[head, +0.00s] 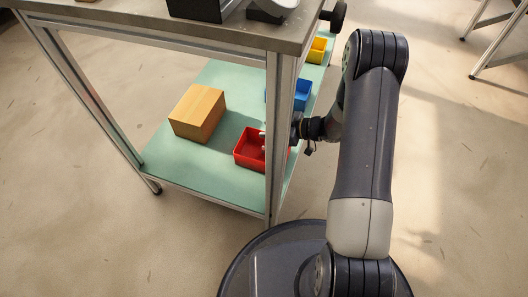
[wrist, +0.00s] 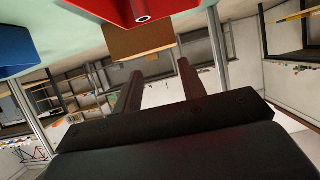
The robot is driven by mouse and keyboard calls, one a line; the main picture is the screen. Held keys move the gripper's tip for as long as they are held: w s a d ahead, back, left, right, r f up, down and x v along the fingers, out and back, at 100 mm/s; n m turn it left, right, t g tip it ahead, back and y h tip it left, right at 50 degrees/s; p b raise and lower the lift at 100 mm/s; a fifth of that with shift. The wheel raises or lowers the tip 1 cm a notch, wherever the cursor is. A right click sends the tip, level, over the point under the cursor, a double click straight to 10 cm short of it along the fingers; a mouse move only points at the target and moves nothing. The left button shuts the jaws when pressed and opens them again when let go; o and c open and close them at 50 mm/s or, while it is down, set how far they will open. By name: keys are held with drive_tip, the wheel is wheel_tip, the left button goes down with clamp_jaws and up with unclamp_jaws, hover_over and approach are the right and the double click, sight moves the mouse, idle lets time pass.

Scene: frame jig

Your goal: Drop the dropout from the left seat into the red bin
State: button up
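The red bin (head: 247,159) sits on the lower shelf, partly hidden by the table leg; in the wrist view its red wall (wrist: 100,8) shows at the top. A small pale grey piece (head: 263,149), apparently the dropout, shows inside the bin beside the leg. In the wrist view a round grey end with a hole (wrist: 142,18) shows at the bin's edge. My gripper (head: 297,128) is beside the bin, its fingers hidden by the leg in the head view. In the wrist view my gripper (wrist: 159,70) has its fingers apart with nothing between them. The left seat is not identifiable.
A wooden block (head: 198,112) stands left of the bin on the green shelf (head: 185,170). A blue bin (head: 303,94) and a yellow bin (head: 317,50) stand farther back. The table leg (head: 279,150) and tabletop (head: 150,30) are close to my arm. Open floor lies right.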

drive_tip(key=p+v, duration=0.2)
drive_tip(key=v, duration=0.6)
drive_tip(key=b+x, duration=0.4)
drive_tip(key=x, duration=0.6)
drive_tip(key=shift+a+f, duration=0.2)
drive_tip(key=shift+f, duration=0.05)
drive_tip(key=shift+w+a+r+p, duration=0.1)
drive_tip(key=shift+r+p, duration=0.95)
drive_tip(key=shift+r, duration=0.05)
drive_tip(key=shift+w+a+r+p, duration=0.1)
drive_tip(key=shift+r+p, duration=0.95)
drive_tip(key=shift+r, duration=0.1)
